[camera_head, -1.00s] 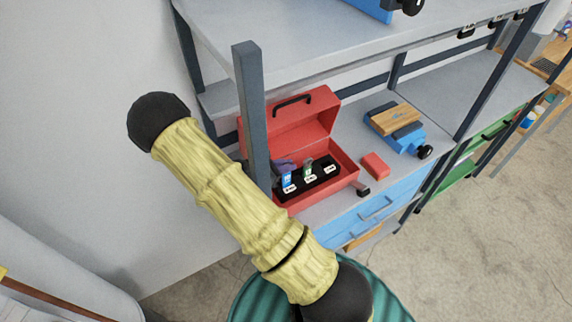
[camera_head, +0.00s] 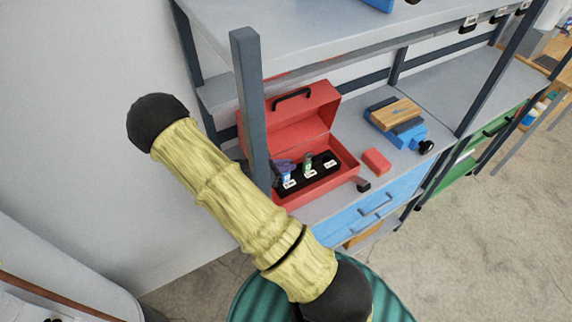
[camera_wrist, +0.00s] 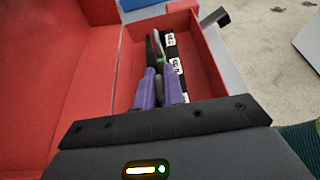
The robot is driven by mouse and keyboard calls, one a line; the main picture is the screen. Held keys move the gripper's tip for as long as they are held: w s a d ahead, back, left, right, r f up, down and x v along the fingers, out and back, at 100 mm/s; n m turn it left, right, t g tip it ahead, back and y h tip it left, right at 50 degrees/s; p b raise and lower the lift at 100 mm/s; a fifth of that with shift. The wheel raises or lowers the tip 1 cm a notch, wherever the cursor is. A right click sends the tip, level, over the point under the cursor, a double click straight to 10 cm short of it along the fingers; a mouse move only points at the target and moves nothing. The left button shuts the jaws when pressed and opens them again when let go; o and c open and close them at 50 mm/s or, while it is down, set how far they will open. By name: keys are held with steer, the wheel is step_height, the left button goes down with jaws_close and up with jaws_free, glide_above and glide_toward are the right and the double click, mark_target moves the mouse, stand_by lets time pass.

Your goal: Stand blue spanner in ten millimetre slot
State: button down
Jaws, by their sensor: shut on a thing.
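The blue spanner (camera_head: 287,177) stands roughly upright at the left end of a black slotted rack (camera_head: 318,178). My gripper (camera_head: 284,166) has purple fingers, is shut on its upper part and hides most of it. In the wrist view my gripper (camera_wrist: 159,88) reaches into the box, and a grey piece shows between the fingers. A green spanner (camera_head: 308,163) stands in the rack's middle place; its green also shows in the wrist view (camera_wrist: 160,63). White labels mark the places, but I cannot read them surely. Whether the blue spanner's lower end is inside a slot is hidden.
The rack sits in an open red toolbox (camera_head: 347,178) with its lid up behind. A dark shelf post (camera_head: 250,110) stands close to its left. A red block (camera_head: 376,161) and a blue vice-like tool (camera_head: 400,125) lie to the right.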

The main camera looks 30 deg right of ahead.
steer(key=c, duration=1.4)
jaws_free()
steer(key=shift+w+a, duration=0.1)
steer(key=b+v, duration=0.3)
steer(key=v, duration=1.4)
steer(key=shift+a+b, duration=0.2)
steer(key=shift+b, duration=0.2)
steer(key=shift+d, duration=0.1)
steer(key=p+x, duration=0.3)
steer(key=x, duration=1.3)
steer(key=shift+d+f+p, duration=0.1)
steer(key=shift+d+p, duration=0.3)
